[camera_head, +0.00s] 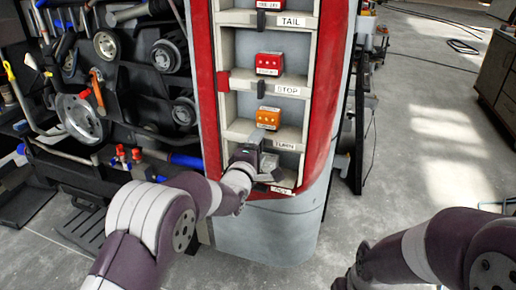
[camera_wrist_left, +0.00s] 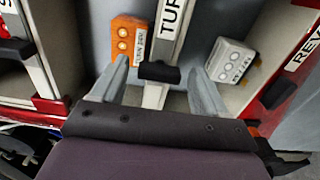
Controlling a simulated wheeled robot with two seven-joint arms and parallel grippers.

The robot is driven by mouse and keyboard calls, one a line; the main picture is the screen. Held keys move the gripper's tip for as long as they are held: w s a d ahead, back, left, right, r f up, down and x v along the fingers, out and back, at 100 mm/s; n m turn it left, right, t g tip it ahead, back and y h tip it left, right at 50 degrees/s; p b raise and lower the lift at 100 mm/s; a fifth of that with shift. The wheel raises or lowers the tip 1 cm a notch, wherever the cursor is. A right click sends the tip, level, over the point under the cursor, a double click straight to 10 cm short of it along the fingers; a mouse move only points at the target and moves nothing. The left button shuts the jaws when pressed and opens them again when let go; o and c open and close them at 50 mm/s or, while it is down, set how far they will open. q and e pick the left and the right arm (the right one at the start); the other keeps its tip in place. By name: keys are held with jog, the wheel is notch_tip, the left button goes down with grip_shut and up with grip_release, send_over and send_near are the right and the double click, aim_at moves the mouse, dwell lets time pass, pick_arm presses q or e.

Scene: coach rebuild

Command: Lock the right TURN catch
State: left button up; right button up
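The TURN shelf bar (camera_head: 284,144) runs across the red-edged light rack, below an orange lamp (camera_head: 268,118). In the left wrist view a black catch (camera_wrist_left: 159,71) sits on this bar, beside the TURN label (camera_wrist_left: 170,18). My left gripper (camera_wrist_left: 158,88) is open, with one finger on each side of the catch and a visible gap to both. Contact is not seen. In the head view my left gripper (camera_head: 256,146) is at the bar and hides most of the catch.
A pale lamp (camera_wrist_left: 232,61) lies close to the right finger in the left wrist view, and the orange lamp (camera_wrist_left: 128,40) is near the left finger. The STOP catch (camera_head: 261,90) is higher up.

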pick_arm(q)
jog(key=v, duration=1.2)
jog(key=shift+s+b, duration=0.3)
jog(key=shift+s, duration=0.05)
jog(key=shift+a, duration=0.1)
